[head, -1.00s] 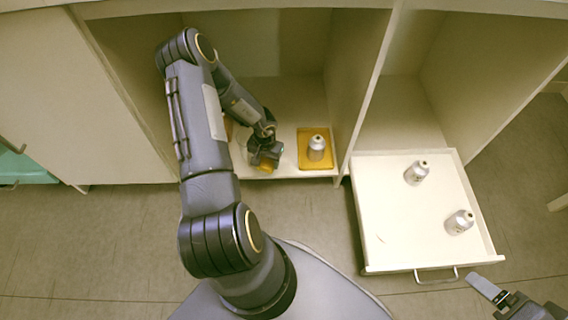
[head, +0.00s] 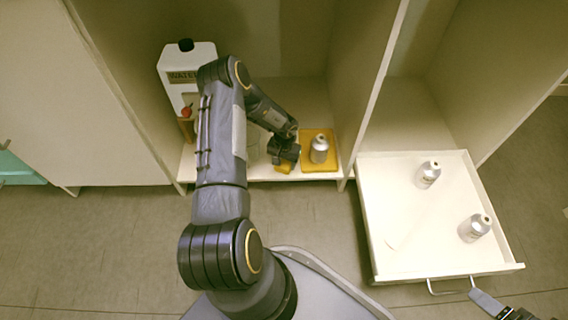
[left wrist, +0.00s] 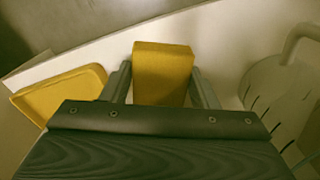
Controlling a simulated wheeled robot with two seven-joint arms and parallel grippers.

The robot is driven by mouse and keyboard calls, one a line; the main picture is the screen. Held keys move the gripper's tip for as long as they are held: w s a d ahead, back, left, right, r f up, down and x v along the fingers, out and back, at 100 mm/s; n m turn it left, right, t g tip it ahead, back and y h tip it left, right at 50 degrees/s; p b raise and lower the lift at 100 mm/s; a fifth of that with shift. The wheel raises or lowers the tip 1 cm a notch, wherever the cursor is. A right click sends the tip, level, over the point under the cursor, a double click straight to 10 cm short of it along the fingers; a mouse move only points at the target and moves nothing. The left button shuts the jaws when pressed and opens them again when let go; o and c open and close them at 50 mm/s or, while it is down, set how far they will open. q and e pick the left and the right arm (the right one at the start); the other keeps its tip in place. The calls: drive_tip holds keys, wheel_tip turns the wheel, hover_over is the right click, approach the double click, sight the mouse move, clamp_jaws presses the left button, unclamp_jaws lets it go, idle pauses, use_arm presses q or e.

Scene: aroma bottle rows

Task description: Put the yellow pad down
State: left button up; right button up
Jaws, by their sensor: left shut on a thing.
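The yellow pad (left wrist: 163,72) is a small block between the two fingers of my left gripper (left wrist: 163,92), which is shut on it. In the head view my left gripper (head: 284,158) is low in the left cabinet bay, with the pad (head: 284,169) showing at its tip near the shelf's front edge. I cannot tell whether the pad touches the shelf. A yellow tray (head: 331,163) lies just right of the gripper. My right gripper (head: 488,301) shows only partly at the lower right, and its opening is unclear.
A silver bottle (head: 319,149) stands on the tray. A white water jug (head: 180,65) stands at the bay's left. A divider (head: 366,100) separates the bay from an open drawer (head: 400,259) holding two silver bottles. A pale slotted container (left wrist: 268,82) is beside the pad.

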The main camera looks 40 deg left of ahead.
use_arm(q)
drive_tip(key=shift+f, duration=0.1)
drive_tip(key=o, duration=1)
drive_tip(key=shift+c, duration=0.2)
